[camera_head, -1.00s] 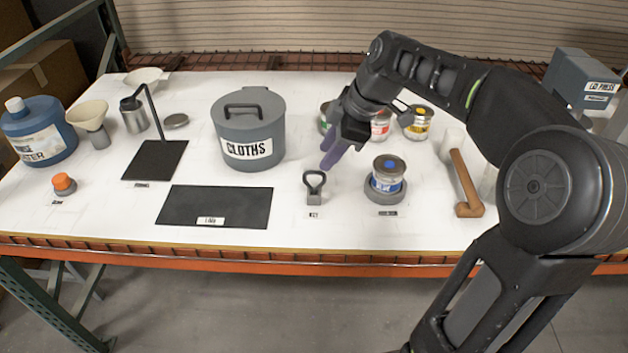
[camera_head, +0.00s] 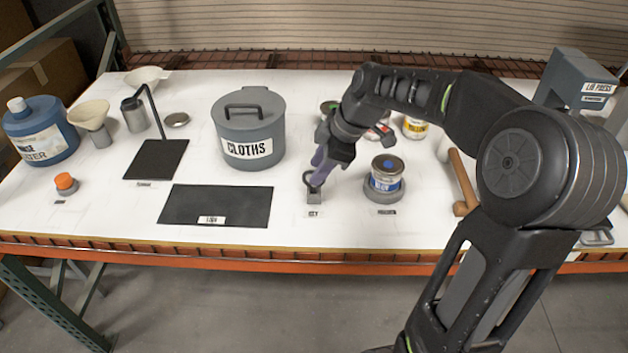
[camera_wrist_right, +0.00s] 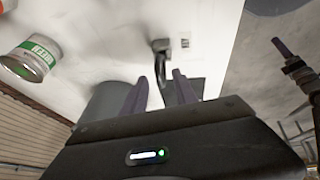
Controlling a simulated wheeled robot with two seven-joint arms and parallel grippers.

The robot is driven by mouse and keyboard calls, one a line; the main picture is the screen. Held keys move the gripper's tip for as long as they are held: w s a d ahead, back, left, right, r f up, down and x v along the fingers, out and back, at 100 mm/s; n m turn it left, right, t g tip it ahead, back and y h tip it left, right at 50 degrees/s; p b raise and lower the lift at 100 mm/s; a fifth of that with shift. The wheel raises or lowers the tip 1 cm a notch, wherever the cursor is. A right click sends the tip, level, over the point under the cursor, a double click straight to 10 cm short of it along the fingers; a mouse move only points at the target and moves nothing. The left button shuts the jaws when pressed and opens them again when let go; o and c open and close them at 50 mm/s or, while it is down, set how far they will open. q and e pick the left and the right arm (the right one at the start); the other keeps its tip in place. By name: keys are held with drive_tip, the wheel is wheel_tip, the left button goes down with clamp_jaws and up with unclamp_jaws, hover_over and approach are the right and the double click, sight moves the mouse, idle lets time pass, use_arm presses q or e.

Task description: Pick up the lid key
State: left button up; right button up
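The lid key is a dark ring-shaped handle (camera_head: 309,180) standing in a small grey block (camera_head: 314,197) behind a small label. In the right wrist view, the key (camera_wrist_right: 162,72) shows between the two purple fingers. My right gripper (camera_head: 318,178) points down at the key, its fingers at the ring. It is open, with a gap between the fingers (camera_wrist_right: 162,88); I cannot tell whether either touches the key. My left gripper (camera_wrist_right: 277,43) appears at the right of the right wrist view, over the floor; its finger opening is unclear.
A blue-labelled can (camera_head: 386,175) on a round grey base stands just right of the key. The grey cloths bin (camera_head: 248,128) is behind left, and a black mat (camera_head: 215,206) lies left. A wooden-handled tool (camera_head: 462,182) is further right. Cans stand behind my right gripper.

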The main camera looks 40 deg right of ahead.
idle(0.3)
clamp_jaws()
idle(1.3)
